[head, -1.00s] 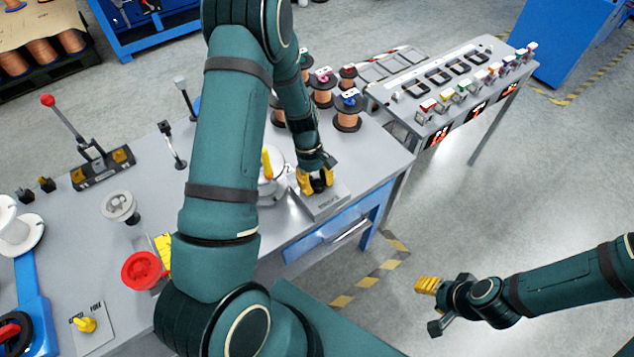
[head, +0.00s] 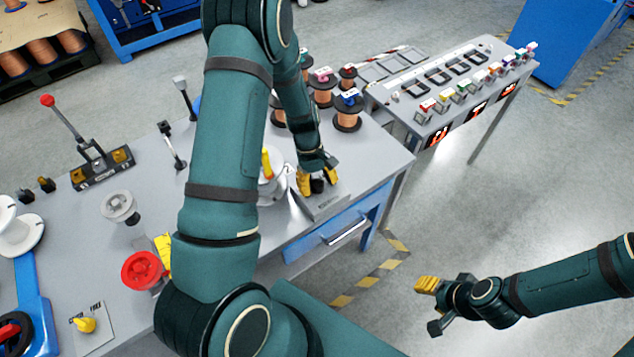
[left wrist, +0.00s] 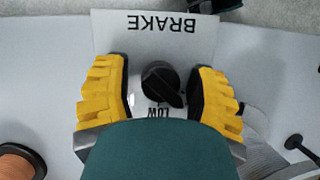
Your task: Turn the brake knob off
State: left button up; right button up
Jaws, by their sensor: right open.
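The black brake knob (left wrist: 163,84) sits on a light plate (left wrist: 205,30) marked BRAKE, upside down in the left wrist view. The word LOW shows beside the knob, partly covered by my wrist. My left gripper (head: 317,181) is over the plate near the table's front edge. In the left wrist view, its yellow fingers (left wrist: 160,95) stand on either side of the knob with gaps, open. The knob (head: 317,186) shows small and dark between the fingers in the head view. My right gripper (head: 432,307) is open and empty, out over the floor.
A lever with a red ball (head: 47,101) stands farther back. Several copper spools (head: 347,113) are behind my left gripper. A blue drawer (head: 335,229) is under the front edge.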

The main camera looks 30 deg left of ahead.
pick_arm(q)
jog(key=shift+a, duration=0.15)
jog(key=shift+w+r, duration=0.1)
jog(key=shift+r, duration=0.15)
jog(key=v, duration=1.1)
jog(key=shift+a+r, duration=0.1)
jog(key=shift+r, duration=0.15)
jog(key=m+g+y, duration=0.2)
jog(key=m+y, duration=0.2)
jog(key=m, duration=0.8)
send_over(318, 188)
jog(key=w+d+r+m+t+y, duration=0.1)
jog(key=w+d+m+t+y, duration=0.25)
jog(key=m, duration=1.25)
jog(key=shift+y, duration=0.55)
jog(key=b+x, duration=0.1)
jog(key=x, duration=0.3)
jog(key=s+b+x, duration=0.1)
jog(key=x, duration=0.3)
jog(key=b+x, duration=0.1)
jog(key=x, duration=0.4)
jog(key=shift+s+d+f, duration=0.1)
jog(key=shift+s+d, duration=0.15)
jog(key=shift+d, duration=0.1)
grip_shut()
